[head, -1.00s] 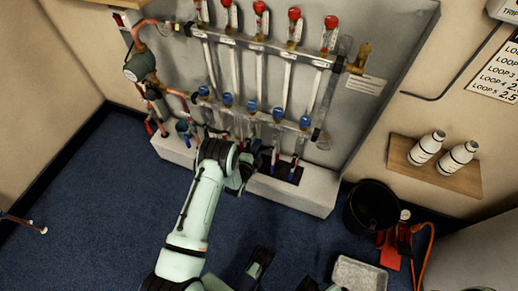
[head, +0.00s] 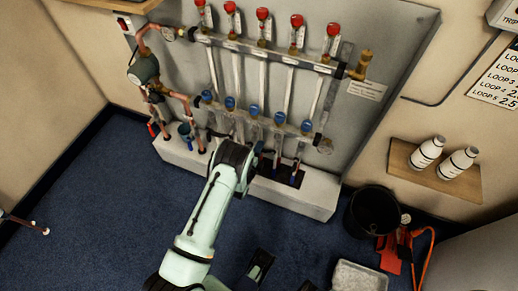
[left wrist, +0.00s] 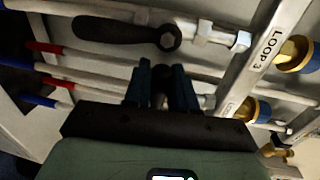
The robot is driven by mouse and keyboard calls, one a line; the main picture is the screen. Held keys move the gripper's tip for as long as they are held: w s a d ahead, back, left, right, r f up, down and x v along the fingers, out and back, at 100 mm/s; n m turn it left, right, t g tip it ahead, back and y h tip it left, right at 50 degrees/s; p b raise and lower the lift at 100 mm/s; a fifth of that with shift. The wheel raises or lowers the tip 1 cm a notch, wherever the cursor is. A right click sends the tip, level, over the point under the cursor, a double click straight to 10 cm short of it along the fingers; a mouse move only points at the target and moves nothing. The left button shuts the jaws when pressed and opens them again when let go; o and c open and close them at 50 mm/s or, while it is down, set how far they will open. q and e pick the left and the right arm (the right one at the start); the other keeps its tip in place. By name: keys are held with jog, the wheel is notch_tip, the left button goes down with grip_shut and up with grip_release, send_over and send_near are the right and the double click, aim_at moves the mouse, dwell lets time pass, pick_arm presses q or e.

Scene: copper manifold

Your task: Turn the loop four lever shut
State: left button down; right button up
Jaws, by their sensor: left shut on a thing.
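The copper manifold (head: 272,51) stands against a grey back panel, with red caps on the upper bar and blue caps on the lower bar. My left gripper (left wrist: 161,82) is shut on a dark lever, seen only as a narrow dark piece between its blue fingers in the left wrist view. The lever's angle is hidden. A label partly hidden beside it cannot be read. Another black lever (left wrist: 118,31) lies along its pipe beside the LOOP 3 label (left wrist: 269,44). In the head view my left wrist covers the fingers and the gripped lever.
A white plinth (head: 292,195) runs under the manifold. Close pipes with red and blue ends (left wrist: 45,83) flank the gripper. A black bucket (head: 373,210), a grey tray (head: 358,277) and a shelf with two bottles (head: 436,172) are at the right.

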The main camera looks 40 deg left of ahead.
pick_arm(q)
jog(key=shift+a+r, duration=0.2)
jog(key=c, duration=1.1)
grip_release()
jog(key=shift+s, duration=0.1)
jog(key=shift+d, duration=0.1)
jog(key=shift+s+d, duration=0.15)
jog(key=shift+s, duration=0.15)
jog(key=p+v, duration=0.2)
jog(key=v, duration=1)
jog(key=shift+s, duration=0.4)
pick_arm(e)
jog(key=shift+g+y, duration=0.3)
jog(key=shift+g, duration=0.3)
jog(key=s+r, duration=0.1)
jog(key=s+a+r, duration=0.1)
jog(key=s+r, duration=0.1)
jog(key=shift+s+a, duration=0.3)
jog(key=shift+s, duration=0.05)
